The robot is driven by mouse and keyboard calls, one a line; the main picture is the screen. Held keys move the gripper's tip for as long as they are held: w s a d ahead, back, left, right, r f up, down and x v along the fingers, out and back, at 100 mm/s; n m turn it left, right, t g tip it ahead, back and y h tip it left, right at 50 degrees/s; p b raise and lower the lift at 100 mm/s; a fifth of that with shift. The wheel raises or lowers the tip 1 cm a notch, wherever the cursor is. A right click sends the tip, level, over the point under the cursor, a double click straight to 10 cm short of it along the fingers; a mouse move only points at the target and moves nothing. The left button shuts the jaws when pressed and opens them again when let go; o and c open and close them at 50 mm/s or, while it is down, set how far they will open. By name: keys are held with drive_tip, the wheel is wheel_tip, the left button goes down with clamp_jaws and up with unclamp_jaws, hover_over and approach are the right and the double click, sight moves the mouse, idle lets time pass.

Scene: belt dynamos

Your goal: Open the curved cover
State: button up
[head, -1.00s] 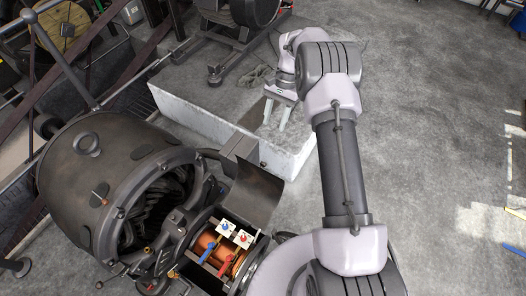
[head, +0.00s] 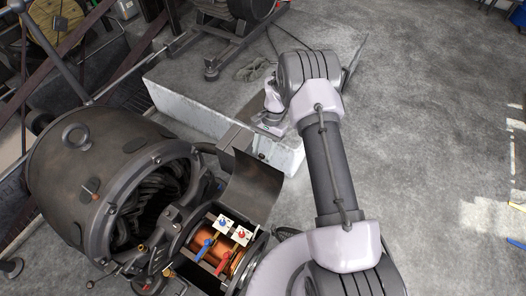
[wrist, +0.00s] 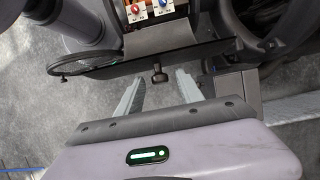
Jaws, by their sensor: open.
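The curved cover (head: 252,188) is a dark grey bent plate. It stands raised at the back edge of an open box with a copper drum (head: 215,249) showing inside. In the wrist view the cover (wrist: 165,38) shows edge-on, with a small dark T-shaped knob (wrist: 158,73) at its edge. My gripper (wrist: 160,80) is open, with its two fingers on either side of the knob's line. The knob looks free of both fingers. In the head view my gripper (head: 266,124) is behind the cover, its fingertips hard to make out.
A large dark dynamo housing (head: 105,165) stands left of the box. Blue (head: 203,250) and red (head: 223,262) levers sit over the copper drum. A pale concrete plinth (head: 190,115) lies behind. The floor (head: 430,150) at right is mostly clear.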

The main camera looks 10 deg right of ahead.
clamp_jaws()
idle(1.3)
